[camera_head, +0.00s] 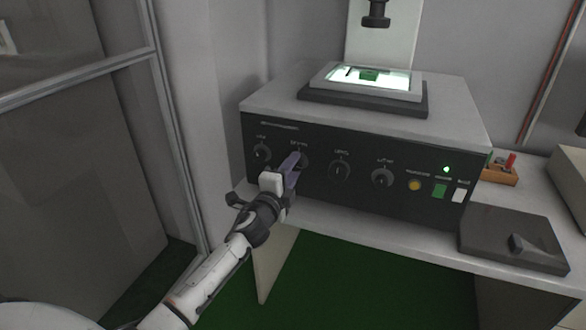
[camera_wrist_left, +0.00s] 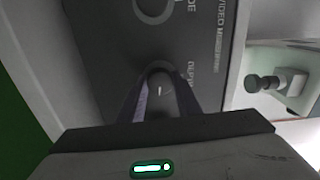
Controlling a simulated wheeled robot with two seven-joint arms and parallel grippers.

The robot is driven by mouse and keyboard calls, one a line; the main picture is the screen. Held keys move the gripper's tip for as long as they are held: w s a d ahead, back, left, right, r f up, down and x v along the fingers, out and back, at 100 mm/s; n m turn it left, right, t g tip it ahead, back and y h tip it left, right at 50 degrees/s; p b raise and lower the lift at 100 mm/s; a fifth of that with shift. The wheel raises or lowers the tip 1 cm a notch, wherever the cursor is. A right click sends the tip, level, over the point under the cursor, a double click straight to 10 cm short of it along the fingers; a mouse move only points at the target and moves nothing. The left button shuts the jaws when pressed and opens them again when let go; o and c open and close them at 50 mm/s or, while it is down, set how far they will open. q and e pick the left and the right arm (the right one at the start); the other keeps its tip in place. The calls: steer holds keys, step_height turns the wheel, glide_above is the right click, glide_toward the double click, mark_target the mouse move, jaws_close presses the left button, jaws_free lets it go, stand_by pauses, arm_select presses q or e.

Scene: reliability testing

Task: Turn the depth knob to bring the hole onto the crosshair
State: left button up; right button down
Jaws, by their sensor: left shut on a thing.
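The depth knob (camera_head: 304,160) is a dark round knob on the black front panel, second from the left. My left gripper (camera_head: 293,164) reaches it from the front and is shut on it, hiding part of it in the head view. In the left wrist view the depth knob (camera_wrist_left: 160,88) sits between the two fingers of my left gripper (camera_wrist_left: 160,98), with a short pale pointer line showing. The label beside it is partly cut off by a finger. I cannot make out the hole or the crosshair. My right gripper is not in view.
Other knobs flank it: one at left (camera_head: 262,153), two at right (camera_head: 340,170) (camera_head: 382,178). A lit stage (camera_head: 370,77) with a green piece sits on top beneath a dark lens (camera_head: 376,14).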

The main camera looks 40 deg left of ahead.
arm_select(q)
steer(key=shift+f+m, duration=0.1)
steer(key=shift+m, duration=0.2)
steer(key=o, duration=1.1)
steer(key=shift+c, duration=0.2)
steer(key=shift+s, duration=0.15)
steer(key=v, duration=1)
steer(key=shift+d, duration=0.1)
